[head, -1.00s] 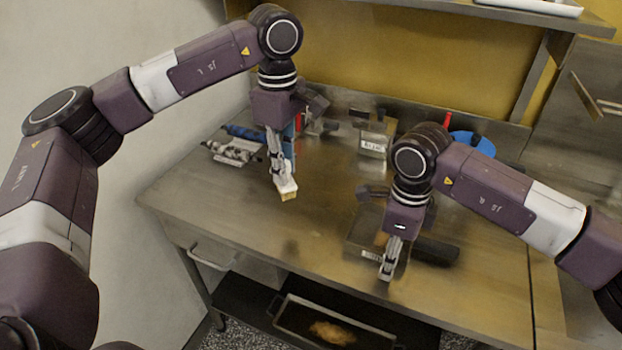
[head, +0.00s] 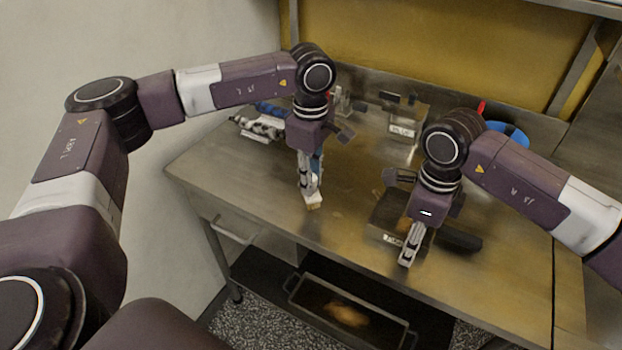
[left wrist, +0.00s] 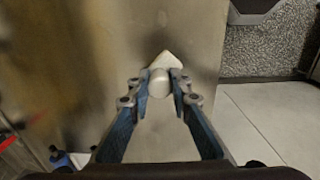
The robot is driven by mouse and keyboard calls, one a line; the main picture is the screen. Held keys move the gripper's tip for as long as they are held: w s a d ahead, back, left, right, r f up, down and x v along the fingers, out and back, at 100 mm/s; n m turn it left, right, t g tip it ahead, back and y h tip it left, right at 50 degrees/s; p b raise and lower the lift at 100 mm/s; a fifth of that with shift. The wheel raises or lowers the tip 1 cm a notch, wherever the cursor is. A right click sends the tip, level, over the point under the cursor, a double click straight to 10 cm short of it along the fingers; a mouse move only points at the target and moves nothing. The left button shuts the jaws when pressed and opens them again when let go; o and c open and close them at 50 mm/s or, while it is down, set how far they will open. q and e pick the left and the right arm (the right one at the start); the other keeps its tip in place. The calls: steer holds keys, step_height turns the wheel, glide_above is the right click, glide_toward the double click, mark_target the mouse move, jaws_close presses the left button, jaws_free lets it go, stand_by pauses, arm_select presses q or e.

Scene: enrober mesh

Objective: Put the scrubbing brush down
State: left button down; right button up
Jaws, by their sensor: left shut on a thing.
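The scrubbing brush (head: 313,200) has a pale white body with tan bristles facing down. My left gripper (head: 309,186) is shut on it, above the left front part of the steel table (head: 240,190). In the left wrist view the brush (left wrist: 165,68) shows as a white block and rounded grip between the fingertips of my left gripper (left wrist: 160,88). I cannot tell whether the bristles touch the table. My right gripper (head: 408,258) points down near the table's front edge, with its fingers close together; I see nothing clearly between them.
A dark labelled tray (head: 388,222) lies behind my right gripper, with a black object (head: 460,240) beside it. A labelled bin (head: 403,130) and a blue bowl (head: 513,135) stand at the back. Rollers (head: 258,128) lie at back left. A pan (head: 345,310) sits on the lower shelf.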

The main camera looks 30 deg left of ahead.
arm_select(q)
steer(key=shift+f, duration=0.15)
steer(key=c, duration=1.8)
jaws_free()
steer(key=shift+o, duration=0.2)
step_height(320, 180, up, 12)
steer(key=shift+r, duration=0.2)
steer(key=shift+o, duration=0.2)
